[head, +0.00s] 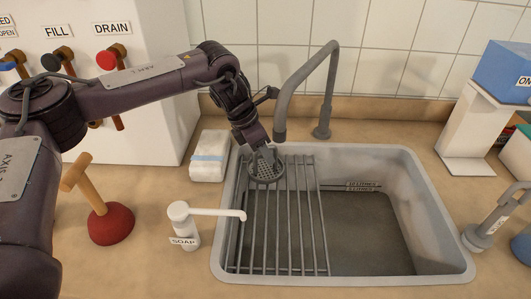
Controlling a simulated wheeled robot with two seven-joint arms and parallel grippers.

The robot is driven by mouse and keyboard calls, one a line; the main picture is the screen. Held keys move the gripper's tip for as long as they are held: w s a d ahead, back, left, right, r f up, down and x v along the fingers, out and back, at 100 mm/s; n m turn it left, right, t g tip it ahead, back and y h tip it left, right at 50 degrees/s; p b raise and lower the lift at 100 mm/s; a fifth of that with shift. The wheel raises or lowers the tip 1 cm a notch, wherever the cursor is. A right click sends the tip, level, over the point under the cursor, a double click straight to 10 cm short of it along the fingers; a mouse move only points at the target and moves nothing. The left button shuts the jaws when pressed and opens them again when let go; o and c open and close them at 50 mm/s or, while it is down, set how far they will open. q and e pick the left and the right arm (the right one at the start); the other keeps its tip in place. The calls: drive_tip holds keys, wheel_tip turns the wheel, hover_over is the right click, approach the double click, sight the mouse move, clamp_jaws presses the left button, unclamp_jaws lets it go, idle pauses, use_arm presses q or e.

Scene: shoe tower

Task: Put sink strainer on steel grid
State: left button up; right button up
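The sink strainer (266,174), a small grey perforated disc, is at the back left of the steel grid (283,231). The steel grid is a rack of parallel bars over the left part of the sink. My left gripper (265,154) points down right at the strainer's back edge, with its fingertips at or touching the rim. I cannot tell whether the fingers grip it, nor whether the strainer rests on the bars or hangs just above them. My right gripper is out of view.
The grey sink (441,247) has a tall faucet (328,95) behind it. A white soap dispenser (182,224), a wrapped white block (209,157) and a red plunger (110,224) stand to the left. A grey sprayer (490,222) and a white stand (470,130) are to the right.

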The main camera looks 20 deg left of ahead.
use_arm(q)
drive_tip(key=v, duration=1.1)
drive_tip(key=shift+r, duration=0.1)
